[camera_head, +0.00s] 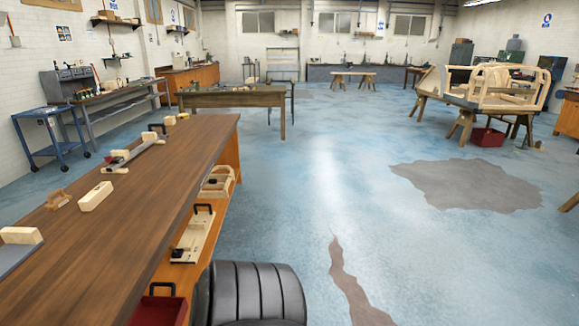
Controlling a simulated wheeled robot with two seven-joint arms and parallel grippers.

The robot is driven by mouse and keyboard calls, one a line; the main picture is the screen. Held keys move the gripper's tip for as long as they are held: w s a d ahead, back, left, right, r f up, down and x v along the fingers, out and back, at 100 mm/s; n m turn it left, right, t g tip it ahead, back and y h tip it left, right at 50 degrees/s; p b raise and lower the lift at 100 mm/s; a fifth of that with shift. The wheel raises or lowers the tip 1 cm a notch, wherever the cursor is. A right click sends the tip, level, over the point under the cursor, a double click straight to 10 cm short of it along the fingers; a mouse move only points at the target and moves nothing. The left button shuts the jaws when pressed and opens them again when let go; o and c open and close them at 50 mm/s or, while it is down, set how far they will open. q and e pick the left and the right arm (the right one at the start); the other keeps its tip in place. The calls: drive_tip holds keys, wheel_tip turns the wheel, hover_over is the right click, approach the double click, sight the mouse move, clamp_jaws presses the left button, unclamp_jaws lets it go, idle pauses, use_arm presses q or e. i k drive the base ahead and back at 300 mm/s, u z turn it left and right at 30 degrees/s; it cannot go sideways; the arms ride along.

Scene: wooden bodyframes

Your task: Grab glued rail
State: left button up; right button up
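Neither of my grippers is in view. I cannot tell for certain which piece is the glued rail. A long grey bar with pale wooden blocks at its ends (137,155) lies on the brown workbench (150,220). A pale wooden block (95,196) lies nearer on the bench, with a small brown wooden piece (58,200) to its left. Another pale block (20,235) sits by a grey surface at the left edge, cut off by the frame.
Below the bench top, a pale wooden fixture with a black handle (193,235) sits on an orange shelf. A black tyre (258,296) stands beside the bench. A wooden body frame (480,90) rests on trestles at the right. The blue floor between is clear.

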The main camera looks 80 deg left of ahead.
sight(88, 201)
drive_tip(key=u, duration=2.65)
drive_tip(key=i, duration=0.25)
